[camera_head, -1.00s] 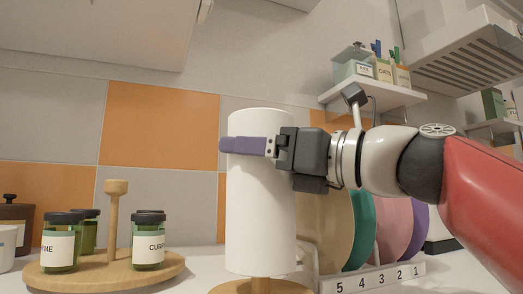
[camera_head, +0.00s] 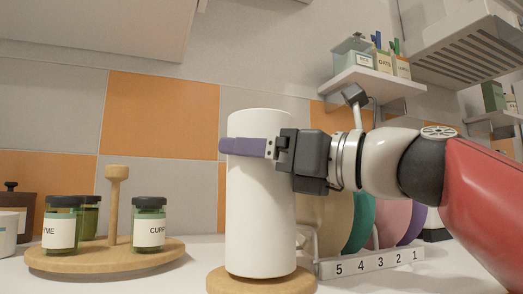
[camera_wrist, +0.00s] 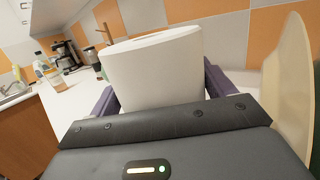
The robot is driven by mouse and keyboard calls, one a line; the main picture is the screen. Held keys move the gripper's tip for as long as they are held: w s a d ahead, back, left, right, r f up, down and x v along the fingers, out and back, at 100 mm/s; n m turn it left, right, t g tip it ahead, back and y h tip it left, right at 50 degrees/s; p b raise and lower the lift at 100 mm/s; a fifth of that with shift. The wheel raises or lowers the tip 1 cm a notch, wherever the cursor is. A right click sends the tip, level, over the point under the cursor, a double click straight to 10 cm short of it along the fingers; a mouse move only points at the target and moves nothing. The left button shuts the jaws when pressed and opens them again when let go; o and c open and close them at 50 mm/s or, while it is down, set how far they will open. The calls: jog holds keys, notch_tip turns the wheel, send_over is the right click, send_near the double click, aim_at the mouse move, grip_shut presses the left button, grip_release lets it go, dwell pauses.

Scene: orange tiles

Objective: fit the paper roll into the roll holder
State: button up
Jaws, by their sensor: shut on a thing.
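The white paper roll (camera_head: 260,210) stands upright in the middle of the head view. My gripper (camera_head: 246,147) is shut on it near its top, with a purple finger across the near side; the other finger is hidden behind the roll. The roll's lower end is at the round wooden base of the roll holder (camera_head: 225,283); I cannot tell whether it touches the base. No post shows, as the roll covers the middle of the base. In the wrist view the roll (camera_wrist: 155,75) sits between both fingers, its top face seen edge-on.
A round wooden spice stand (camera_head: 110,262) with a central knob and several green jars is at left. A plate rack (camera_head: 372,262) with numbered slots and coloured plates stands close at right, behind my arm. A wall shelf (camera_head: 372,85) with boxes is above. Cabinets hang overhead.

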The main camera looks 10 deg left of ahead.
jog(key=shift+f, duration=0.35)
jog(key=o, duration=1.3)
jog(key=v, duration=0.8)
jog(key=shift+r, duration=0.1)
